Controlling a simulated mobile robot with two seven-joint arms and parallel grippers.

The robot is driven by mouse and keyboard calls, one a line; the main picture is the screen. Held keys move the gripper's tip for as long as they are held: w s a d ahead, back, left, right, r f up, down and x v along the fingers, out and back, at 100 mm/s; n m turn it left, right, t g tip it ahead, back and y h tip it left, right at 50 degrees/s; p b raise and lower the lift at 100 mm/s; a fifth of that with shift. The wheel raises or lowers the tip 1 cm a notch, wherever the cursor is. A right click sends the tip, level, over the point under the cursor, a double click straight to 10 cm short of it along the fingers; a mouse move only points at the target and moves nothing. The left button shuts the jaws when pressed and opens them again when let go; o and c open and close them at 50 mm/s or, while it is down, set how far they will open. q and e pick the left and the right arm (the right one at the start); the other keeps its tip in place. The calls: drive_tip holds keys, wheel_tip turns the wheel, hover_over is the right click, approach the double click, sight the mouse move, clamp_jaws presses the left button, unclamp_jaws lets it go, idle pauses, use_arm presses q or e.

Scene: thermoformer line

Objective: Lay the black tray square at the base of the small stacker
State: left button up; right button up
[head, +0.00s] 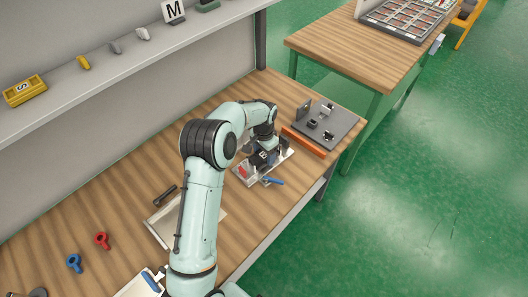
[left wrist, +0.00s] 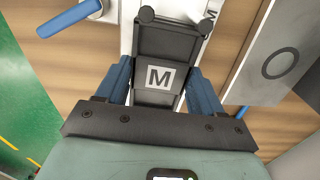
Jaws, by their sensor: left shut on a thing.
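A black tray (left wrist: 178,45) with a white M label is between the blue fingers of my left gripper (left wrist: 160,88) in the left wrist view. The gripper is shut on it. In the head view my left gripper (head: 262,158) is low over a pale fixture (head: 250,179) with a red part and a blue handle (head: 272,181); this looks like the small stacker. The tray is over the pale fixture, with two dark round knobs at its far end. Whether it rests on the base cannot be told. My right gripper is not in view.
A grey plate with black blocks (head: 338,124) and an orange bar (head: 304,142) lie just beyond the fixture. A pale shallow tray (head: 157,232), a red knob (head: 102,240) and a blue knob (head: 73,263) are nearer. A shelf (head: 100,72) runs along the back.

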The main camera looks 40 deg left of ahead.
use_arm(q)
drive_tip(key=shift+f, duration=0.4)
drive_tip(key=o, duration=1.5)
wheel_tip(320, 180, up, 13)
drive_tip(key=shift+r+p, duration=0.2)
drive_tip(key=shift+p, duration=0.15)
